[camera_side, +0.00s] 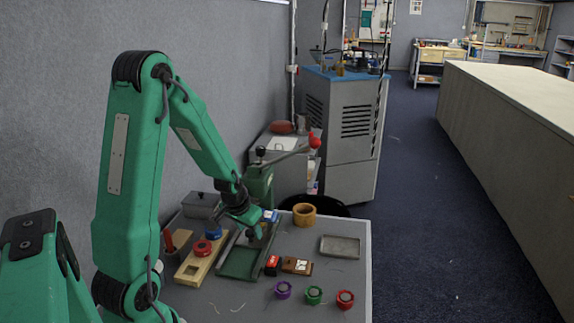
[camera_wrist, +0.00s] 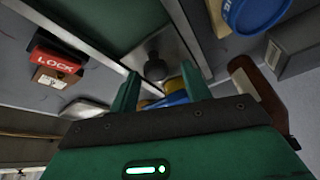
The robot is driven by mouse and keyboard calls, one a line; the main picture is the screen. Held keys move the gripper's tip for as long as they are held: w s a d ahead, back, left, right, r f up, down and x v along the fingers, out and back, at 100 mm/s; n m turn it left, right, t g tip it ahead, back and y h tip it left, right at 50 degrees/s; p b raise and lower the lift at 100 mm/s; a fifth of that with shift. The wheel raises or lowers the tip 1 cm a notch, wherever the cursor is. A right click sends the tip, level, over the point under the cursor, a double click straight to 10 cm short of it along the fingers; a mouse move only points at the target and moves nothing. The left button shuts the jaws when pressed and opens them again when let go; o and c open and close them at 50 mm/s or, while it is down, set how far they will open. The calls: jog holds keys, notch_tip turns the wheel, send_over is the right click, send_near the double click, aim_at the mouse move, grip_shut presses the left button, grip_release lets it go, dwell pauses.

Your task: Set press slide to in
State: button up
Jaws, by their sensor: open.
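The green press (camera_side: 260,187) stands at the back of the grey table, with a long lever ending in a red ball (camera_side: 315,142). A green slide plate (camera_side: 238,263) lies between metal rails and extends in front of the press; it also shows in the wrist view (camera_wrist: 112,20). A dark rounded knob (camera_wrist: 155,67) stands on metal at the plate's end. My gripper (camera_side: 250,228) is low over the press end of the rails. In the wrist view my gripper (camera_wrist: 160,85) is open, its fingers apart, with the knob just beyond them. Contact cannot be told.
A wooden board (camera_side: 200,258) with red and blue round pieces lies left of the rails. A red LOCK box (camera_wrist: 58,58) sits close to the rails. A wooden cup (camera_side: 304,215), grey tray (camera_side: 340,247) and several coloured rings (camera_side: 314,295) lie right and front.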

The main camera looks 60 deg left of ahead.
jog(key=shift+r, duration=0.1)
jog(key=v, duration=0.7)
jog(key=shift+r, duration=0.25)
jog(key=shift+s+d, duration=0.1)
jog(key=shift+s, duration=0.05)
jog(key=shift+d+r, duration=0.1)
jog(key=s+d+r+m+t+h, duration=0.1)
jog(key=s+d+r, duration=0.3)
jog(key=d, duration=0.6)
jog(key=s+d+r+m+t+h, duration=0.1)
jog(key=s+d+r+m, duration=0.2)
jog(key=d+r, duration=0.6)
jog(key=shift+s+d+r+m, duration=0.2)
jog(key=shift+s+d+m, duration=0.1)
jog(key=shift+s+d, duration=0.25)
dwell(0.3)
